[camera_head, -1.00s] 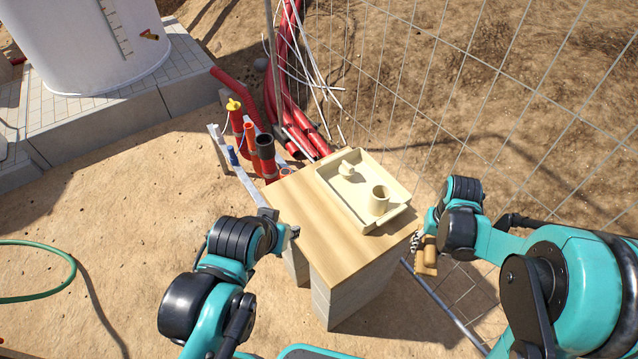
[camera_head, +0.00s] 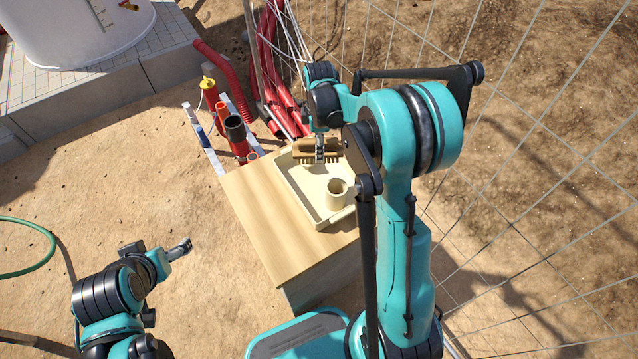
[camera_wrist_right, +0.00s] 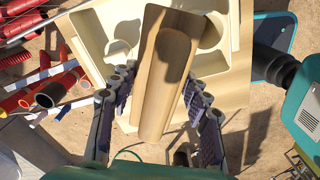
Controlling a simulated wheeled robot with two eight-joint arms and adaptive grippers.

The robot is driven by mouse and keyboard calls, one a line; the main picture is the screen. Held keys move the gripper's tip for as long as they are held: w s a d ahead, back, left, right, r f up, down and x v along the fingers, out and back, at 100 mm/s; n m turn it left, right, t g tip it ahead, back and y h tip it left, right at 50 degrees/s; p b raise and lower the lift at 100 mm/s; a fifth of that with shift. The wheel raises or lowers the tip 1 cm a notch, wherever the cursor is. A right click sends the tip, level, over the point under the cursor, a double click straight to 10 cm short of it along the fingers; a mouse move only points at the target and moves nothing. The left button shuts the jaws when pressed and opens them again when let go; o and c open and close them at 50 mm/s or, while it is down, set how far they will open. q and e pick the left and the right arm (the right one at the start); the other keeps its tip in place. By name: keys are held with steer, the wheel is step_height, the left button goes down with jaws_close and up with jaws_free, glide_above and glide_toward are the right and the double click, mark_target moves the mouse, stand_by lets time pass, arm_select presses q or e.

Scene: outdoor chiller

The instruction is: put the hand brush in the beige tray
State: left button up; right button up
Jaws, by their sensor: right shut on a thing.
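The hand brush (camera_head: 304,151), with a wooden back and dark bristles, is held by my right gripper (camera_head: 319,152) above the far end of the beige tray (camera_head: 318,218). In the right wrist view the brush's wooden back (camera_wrist_right: 166,75) lies lengthwise between the fingers of the right gripper (camera_wrist_right: 160,82), with the tray (camera_wrist_right: 88,38) beneath it. The brush hides part of the tray's inside. The tray sits on a wooden-topped stand. My left gripper (camera_head: 182,248) is empty, left of the stand and away from the tray; its finger gap is unclear.
The wooden top (camera_head: 262,225) is bare left of the tray. Red and dark pipes (camera_head: 236,135) stand behind it at the left. A wire fence (camera_head: 520,120) runs along the right.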

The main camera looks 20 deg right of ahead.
steer(key=shift+n, duration=0.6)
steer(key=f+b, duration=0.1)
steer(key=f, duration=0.1)
steer(key=f+b, duration=0.1)
steer(key=f, duration=0.1)
steer(key=d+f+b, duration=0.1)
steer(key=f, duration=0.1)
steer(key=shift+w, duration=0.35)
steer(key=b, duration=0.4)
glide_above(321, 184)
step_height(321, 184, down, 9)
steer(key=shift+f, duration=0.45)
steer(key=shift+f, duration=0.1)
steer(key=o, duration=1.2)
